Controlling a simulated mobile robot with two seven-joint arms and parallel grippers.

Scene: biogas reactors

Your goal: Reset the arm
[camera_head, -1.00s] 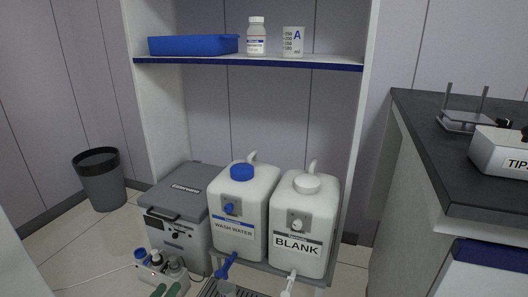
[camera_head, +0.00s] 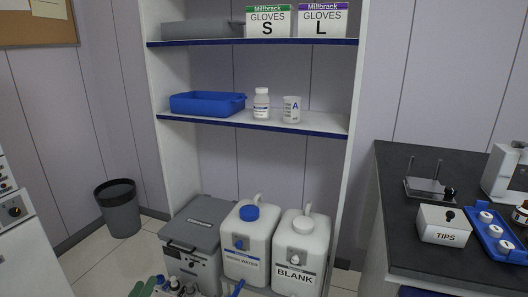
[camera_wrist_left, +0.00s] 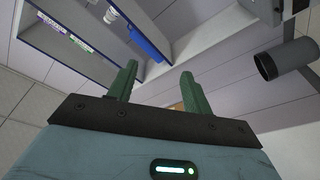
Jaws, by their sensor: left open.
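The wrist view is tilted and shows the shelf unit, walls and grey bin beyond the fingers.
A shelf holds a blue tray (camera_head: 203,103), a white bottle (camera_head: 261,104) and a beaker (camera_head: 291,109). Below stand a grey box (camera_head: 197,236), wash water jug (camera_head: 246,245) and blank jug (camera_head: 300,252). A grey bin (camera_head: 121,211) and dark counter (camera_head: 400,215) flank them.

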